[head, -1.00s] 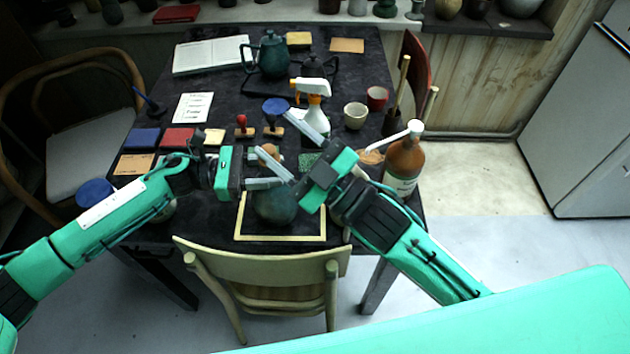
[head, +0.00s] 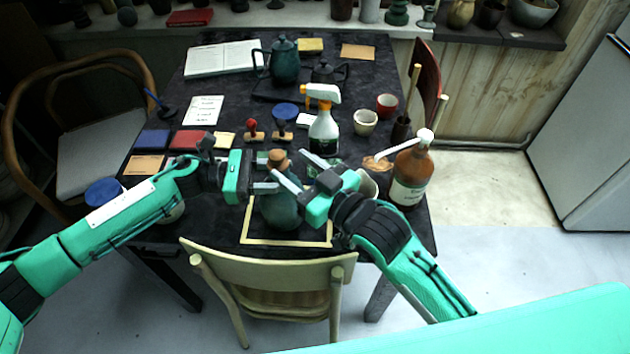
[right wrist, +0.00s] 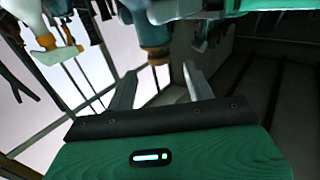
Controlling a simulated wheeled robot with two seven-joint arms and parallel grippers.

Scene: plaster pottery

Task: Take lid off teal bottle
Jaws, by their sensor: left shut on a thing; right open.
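The teal bottle (head: 280,212) stands upright near the table's front edge, its cork-coloured lid (head: 278,159) on top. My left gripper (head: 266,187) is shut on the bottle's upper part from the left, just below the lid. My right gripper (head: 291,172) is open and empty, close to the right of the lid. In the right wrist view the bottle (right wrist: 154,34) appears upside down, with its lid (right wrist: 158,55) beyond the gap between my open fingers (right wrist: 158,88). The right fingers partly hide the bottle's neck in the head view.
A pale frame (head: 290,243) lies around the bottle's base. A spray bottle (head: 323,133), a brown bottle (head: 412,174) and cups (head: 365,122) stand behind and right. Stamps (head: 284,115) stand behind. A chair (head: 270,262) stands at the front.

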